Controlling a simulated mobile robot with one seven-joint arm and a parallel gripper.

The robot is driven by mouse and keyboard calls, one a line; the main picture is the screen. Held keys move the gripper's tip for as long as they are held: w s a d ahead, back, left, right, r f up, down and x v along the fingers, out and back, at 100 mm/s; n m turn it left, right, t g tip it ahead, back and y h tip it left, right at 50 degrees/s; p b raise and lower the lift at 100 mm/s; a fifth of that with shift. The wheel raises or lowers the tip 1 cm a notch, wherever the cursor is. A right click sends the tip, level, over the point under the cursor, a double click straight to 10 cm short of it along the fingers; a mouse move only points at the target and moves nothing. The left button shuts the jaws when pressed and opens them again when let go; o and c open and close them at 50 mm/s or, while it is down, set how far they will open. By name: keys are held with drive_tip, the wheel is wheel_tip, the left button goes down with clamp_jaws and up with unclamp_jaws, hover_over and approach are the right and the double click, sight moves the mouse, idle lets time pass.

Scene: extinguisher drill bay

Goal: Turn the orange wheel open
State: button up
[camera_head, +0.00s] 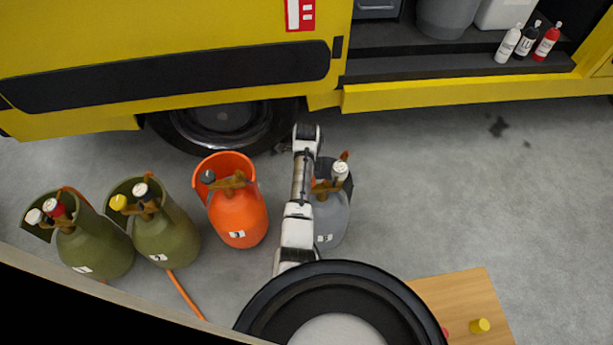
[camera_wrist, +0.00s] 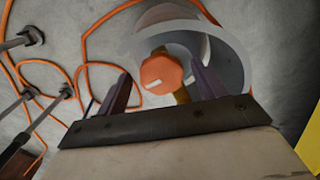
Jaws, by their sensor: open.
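The orange wheel (camera_wrist: 160,73) has a faceted rim and a short white mark near its lower edge. It sits on a brass-coloured valve inside the pale grey collar (camera_wrist: 236,60) of a cylinder. In the wrist view my gripper (camera_wrist: 162,69) is open, with one dark finger on each side of the wheel and visible gaps between. I cannot tell whether the fingertips are level with the wheel. In the head view my arm covers part of the grey cylinder (camera_head: 330,218), and my fingers are not clear there.
An orange cylinder (camera_head: 238,215) stands just left of my arm. Two olive cylinders (camera_head: 168,230) stand farther left. A yellow vehicle (camera_head: 180,40) is behind. A wooden board (camera_head: 465,295) lies at front right. Orange hoses (camera_wrist: 85,62) cross the floor. Floor at right is free.

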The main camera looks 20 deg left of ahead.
drive_tip(key=c, duration=1)
drive_tip(key=shift+o, duration=0.2)
